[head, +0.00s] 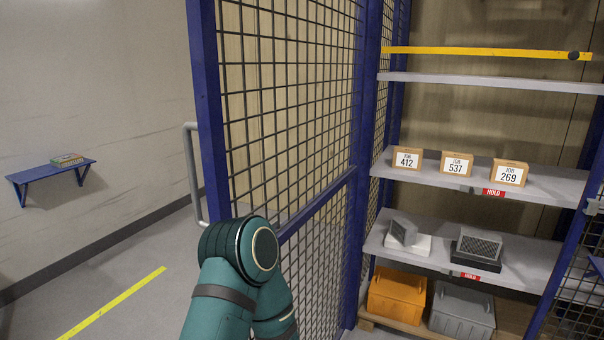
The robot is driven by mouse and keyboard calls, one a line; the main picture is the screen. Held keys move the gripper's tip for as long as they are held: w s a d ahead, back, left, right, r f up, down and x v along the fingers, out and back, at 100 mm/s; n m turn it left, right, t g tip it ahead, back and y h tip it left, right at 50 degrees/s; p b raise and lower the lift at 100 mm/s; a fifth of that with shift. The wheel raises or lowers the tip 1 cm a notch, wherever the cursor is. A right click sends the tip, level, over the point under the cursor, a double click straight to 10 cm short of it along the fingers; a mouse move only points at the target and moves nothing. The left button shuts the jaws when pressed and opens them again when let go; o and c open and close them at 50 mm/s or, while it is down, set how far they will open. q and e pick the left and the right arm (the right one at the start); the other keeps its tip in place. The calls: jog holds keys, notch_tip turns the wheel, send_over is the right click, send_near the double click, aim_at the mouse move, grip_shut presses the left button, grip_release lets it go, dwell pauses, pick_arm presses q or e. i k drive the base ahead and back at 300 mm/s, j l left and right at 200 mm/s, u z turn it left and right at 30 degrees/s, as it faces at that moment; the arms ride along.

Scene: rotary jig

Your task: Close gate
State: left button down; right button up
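The gate (207,110) is a blue-framed panel of dark wire mesh, left of centre in the head view. It stands swung open, its near upright on the left and its far side at a blue post (366,130) beside the shelves. A grey tubular handle (190,165) shows just left of the near upright. A teal arm of mine rises from the bottom edge in front of the gate's lower part and hides some of it. I cannot tell whether it touches the gate. Neither gripper is in view.
Shelves right of the gate hold job boxes (457,164), grey parts (478,245), and orange (397,296) and grey bins (462,311). A yellow bar (480,52) runs across above. Another mesh panel (575,300) stands far right. Floor with a yellow line (112,302) is clear at left.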

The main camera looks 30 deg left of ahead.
aim_at(201, 24)
jog(key=k+j, duration=0.1)
jog(key=j, duration=0.2)
jog(key=k+j+z, duration=0.15)
jog(key=j, duration=0.15)
jog(key=k+j, duration=0.1)
jog(key=j, duration=0.7)
jog(key=k+j+z, duration=0.15)
jog(key=j, duration=0.85)
jog(key=k+j+z, duration=0.15)
jog(key=j, duration=0.35)
